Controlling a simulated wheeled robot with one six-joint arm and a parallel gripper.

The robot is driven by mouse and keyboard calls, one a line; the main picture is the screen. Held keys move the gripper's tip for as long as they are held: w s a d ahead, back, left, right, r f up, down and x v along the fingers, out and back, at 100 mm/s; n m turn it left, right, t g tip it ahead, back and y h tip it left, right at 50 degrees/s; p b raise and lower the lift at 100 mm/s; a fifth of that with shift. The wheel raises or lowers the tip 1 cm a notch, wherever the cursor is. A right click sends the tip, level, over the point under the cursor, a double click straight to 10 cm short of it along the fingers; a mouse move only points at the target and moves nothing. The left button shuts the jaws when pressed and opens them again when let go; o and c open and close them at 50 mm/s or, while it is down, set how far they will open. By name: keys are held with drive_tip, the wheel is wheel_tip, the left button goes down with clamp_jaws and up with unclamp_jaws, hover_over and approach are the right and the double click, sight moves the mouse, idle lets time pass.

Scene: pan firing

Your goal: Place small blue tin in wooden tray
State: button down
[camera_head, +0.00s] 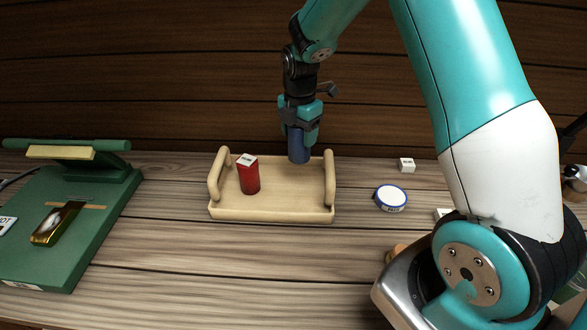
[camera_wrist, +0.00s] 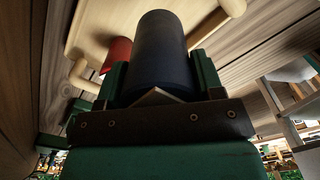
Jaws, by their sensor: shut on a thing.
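My gripper (camera_head: 299,124) is shut on the small blue tin (camera_head: 298,147) and holds it upright over the back right part of the wooden tray (camera_head: 285,203). The dark blue tin also fills the middle of the wrist view (camera_wrist: 160,50), between the green fingers. I cannot tell for sure whether its lower end touches the tray floor. The tray is pale wood with a raised handle at each side; the tin is just left of the right handle. A red tin (camera_head: 249,178) with a white top stands in the tray's left half.
A blue-rimmed white round container (camera_head: 390,198) and a small white box (camera_head: 406,165) sit right of the tray. A green device (camera_head: 70,215) with a dark shiny piece (camera_head: 57,223) on it stands at the left. The table in front of the tray is clear.

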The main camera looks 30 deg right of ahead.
wheel_tip(320, 180, down, 12)
drive_tip(key=shift+f+p, duration=0.1)
drive_tip(key=shift+p, duration=1.15)
drive_tip(key=shift+f, duration=0.2)
drive_tip(key=shift+c, duration=1.2)
unclamp_jaws()
drive_tip(key=shift+r, duration=0.1)
